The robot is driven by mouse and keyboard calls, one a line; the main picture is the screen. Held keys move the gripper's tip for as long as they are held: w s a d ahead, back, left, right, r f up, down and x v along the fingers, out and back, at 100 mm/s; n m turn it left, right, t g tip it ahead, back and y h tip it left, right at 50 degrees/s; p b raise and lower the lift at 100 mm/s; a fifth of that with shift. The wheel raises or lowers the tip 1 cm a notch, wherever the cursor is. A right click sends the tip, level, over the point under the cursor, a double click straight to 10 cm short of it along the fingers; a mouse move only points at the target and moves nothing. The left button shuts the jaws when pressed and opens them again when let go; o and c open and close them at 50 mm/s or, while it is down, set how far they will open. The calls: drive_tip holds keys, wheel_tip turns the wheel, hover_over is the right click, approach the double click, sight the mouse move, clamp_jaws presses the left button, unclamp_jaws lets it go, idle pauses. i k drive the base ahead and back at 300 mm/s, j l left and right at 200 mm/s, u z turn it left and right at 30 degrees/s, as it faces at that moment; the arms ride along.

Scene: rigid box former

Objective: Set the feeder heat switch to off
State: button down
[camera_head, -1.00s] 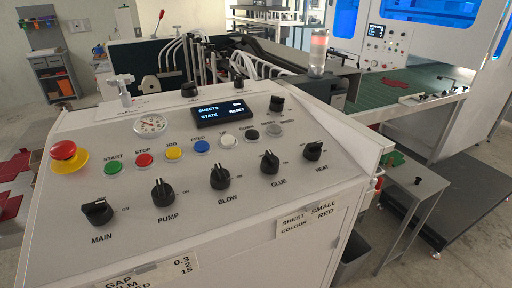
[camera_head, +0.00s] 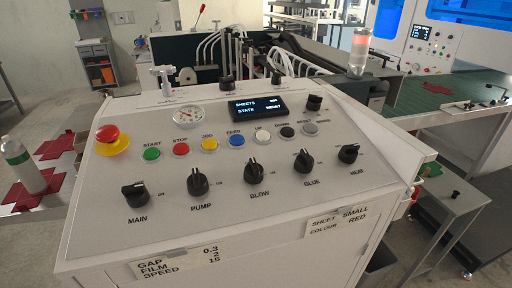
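The heat switch (camera_head: 349,153) is a black rotary knob at the right end of the lower knob row on the white sloped control panel (camera_head: 225,222). Its label "HEAT" is printed just below it. Its pointer appears turned to the right, unlike the more upright pump (camera_head: 197,182) and blow (camera_head: 251,171) knobs; the exact setting is too small to read. The glue knob (camera_head: 304,161) is beside it on the left, and the main knob (camera_head: 134,194) is at the row's left end. My gripper is not in view.
A red emergency button (camera_head: 107,133), coloured push buttons and a small display (camera_head: 257,107) are above the knobs. A signal lamp (camera_head: 359,50) stands behind the panel. A small side table (camera_head: 450,195) is at the right. The space in front of the knobs looks clear.

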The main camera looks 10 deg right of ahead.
sight(348, 154)
drive_tip(key=l+z, duration=0.3)
drive_tip(key=z, duration=0.15)
drive_tip(key=l+z, duration=0.25)
drive_tip(key=z, duration=0.25)
drive_tip(key=i, duration=0.05)
